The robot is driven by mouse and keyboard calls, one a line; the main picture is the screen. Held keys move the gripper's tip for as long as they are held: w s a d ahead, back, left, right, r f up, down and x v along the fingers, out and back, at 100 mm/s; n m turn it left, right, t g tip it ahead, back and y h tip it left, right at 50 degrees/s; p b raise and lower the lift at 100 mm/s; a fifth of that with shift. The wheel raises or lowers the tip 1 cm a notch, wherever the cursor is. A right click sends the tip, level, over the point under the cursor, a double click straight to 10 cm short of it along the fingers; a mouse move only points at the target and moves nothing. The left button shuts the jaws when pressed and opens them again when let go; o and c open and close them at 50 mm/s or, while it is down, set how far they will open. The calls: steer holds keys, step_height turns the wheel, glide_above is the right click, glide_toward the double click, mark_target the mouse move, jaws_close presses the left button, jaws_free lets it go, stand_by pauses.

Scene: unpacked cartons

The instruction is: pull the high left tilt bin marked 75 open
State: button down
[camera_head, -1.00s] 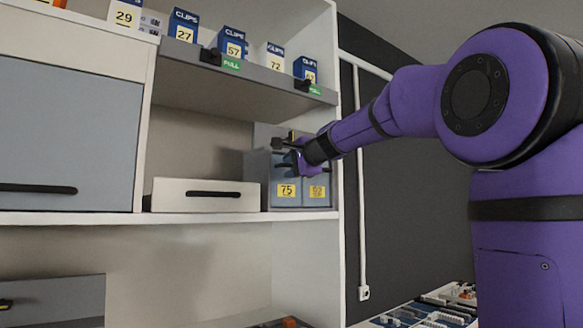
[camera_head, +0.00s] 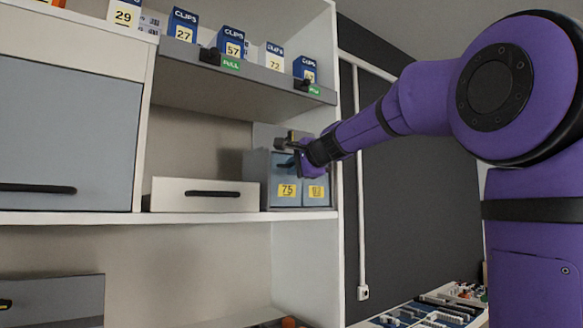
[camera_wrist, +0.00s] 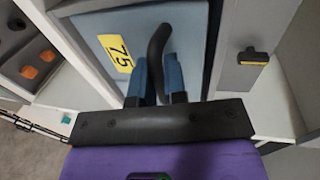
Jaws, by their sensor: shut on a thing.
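The tilt bin marked 75 (camera_head: 287,204) is a blue-grey box with a yellow label, on the shelf at the right end of the cabinet. In the wrist view its face (camera_wrist: 192,30) fills the top middle, with the label turned sideways. A dark curved handle (camera_wrist: 156,45) stands out from that face. My gripper (camera_head: 297,166) is at the upper front of the bin. In the wrist view its two blue fingers (camera_wrist: 158,82) are shut on the handle, one on each side. The gripper hides part of the bin's upper front in the head view.
A second bin (camera_head: 317,203) with a yellow label stands right beside it. A white drawer with a dark handle (camera_head: 205,204) is to the left. Above is a grey shelf front (camera_head: 262,78) with several clips boxes. The cabinet's white side post (camera_head: 339,150) is close to my wrist.

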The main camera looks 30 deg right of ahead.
steer(key=s+f, duration=0.5)
steer(key=shift+s+d, duration=0.15)
steer(key=shift+s, duration=0.05)
stand_by(0.5)
steer(key=c, duration=1.2)
jaws_free()
steer(key=shift+s, duration=0.1)
steer(key=v, duration=1)
steer(key=shift+s+r, duration=0.1)
steer(key=shift+s, duration=0.2)
